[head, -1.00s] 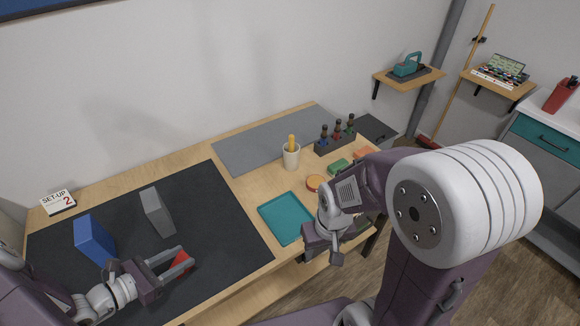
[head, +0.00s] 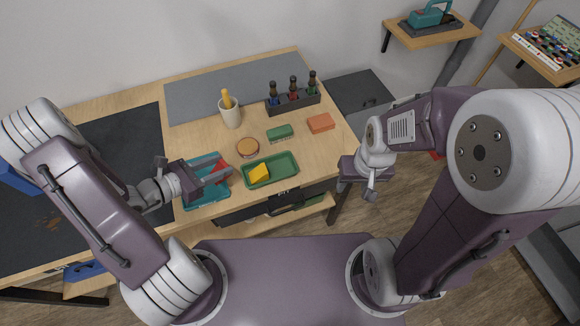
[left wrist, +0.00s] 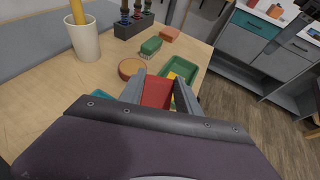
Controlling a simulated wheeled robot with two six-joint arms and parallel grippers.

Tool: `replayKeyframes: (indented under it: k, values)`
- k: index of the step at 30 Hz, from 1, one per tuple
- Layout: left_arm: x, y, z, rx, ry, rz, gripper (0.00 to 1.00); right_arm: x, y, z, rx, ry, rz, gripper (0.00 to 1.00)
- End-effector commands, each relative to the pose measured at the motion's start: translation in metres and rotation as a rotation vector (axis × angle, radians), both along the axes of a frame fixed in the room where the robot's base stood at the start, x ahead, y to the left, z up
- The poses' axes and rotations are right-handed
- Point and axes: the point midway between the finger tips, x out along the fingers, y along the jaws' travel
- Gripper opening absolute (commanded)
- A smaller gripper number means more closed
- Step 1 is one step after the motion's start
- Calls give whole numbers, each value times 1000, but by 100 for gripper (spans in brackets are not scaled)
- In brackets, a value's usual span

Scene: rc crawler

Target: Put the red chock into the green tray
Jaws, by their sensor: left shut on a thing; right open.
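The red chock (head: 219,174) is between the fingers of my left gripper (head: 222,172), which is shut on it. It also shows in the left wrist view (left wrist: 157,92). In the head view the gripper and chock are over the teal tray (head: 190,197), close to the left side of the green tray (head: 288,177). A yellow wedge (head: 259,173) lies in the green tray, which also shows in the left wrist view (left wrist: 182,64). My right gripper (head: 368,192) is open and empty beyond the table's right edge.
A round orange-topped tin (head: 247,147), a green brush (head: 280,132) and an orange block (head: 321,123) lie behind the green tray. A white cup (head: 230,114) and a dark bottle rack (head: 292,104) stand farther back.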

Motion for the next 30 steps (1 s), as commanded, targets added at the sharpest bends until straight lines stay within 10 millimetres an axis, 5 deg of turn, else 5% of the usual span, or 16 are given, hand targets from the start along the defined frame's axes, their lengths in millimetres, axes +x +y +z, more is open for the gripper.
replayKeyframes:
  k: [11,17,24,30]
  values:
    - [10,-34,13,9,0,-12,0,0,0,-49,0,1,0,48]
    - [7,-71,21,6,-5,-85,0,0,1,-90,0,1,0,48]
    - [-29,-149,27,3,-12,-271,0,-1,1,-164,0,1,0,48]
    - [-58,-183,32,2,-5,-372,0,-1,1,-188,0,1,0,48]
